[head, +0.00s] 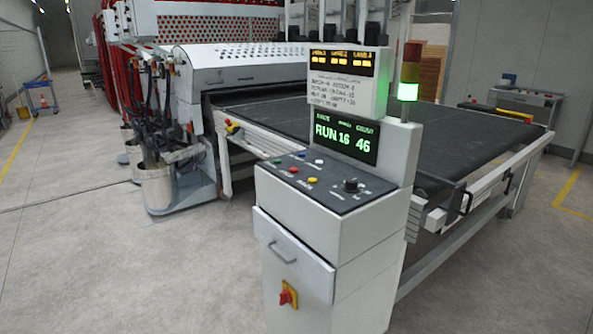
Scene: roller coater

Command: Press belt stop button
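A white control console (325,240) stands in the middle of the head view. Its sloped dark panel (325,200) carries several small coloured buttons and a black knob (351,185). A red button (293,170) sits at the panel's left, a yellow button (312,180) nearer its middle. The button labels are too small to read, so I cannot tell which one is belt stop. The green display (344,137) reads RUN 16 46. The dark belt (450,143) lies behind the console. Neither of my grippers is in view.
A signal tower (409,75) with its green light lit rises behind the console. A red and yellow switch (288,296) is on the console's lower front. Metal buckets (156,186) stand by the coater at left. The grey floor (130,275) at front left is clear.

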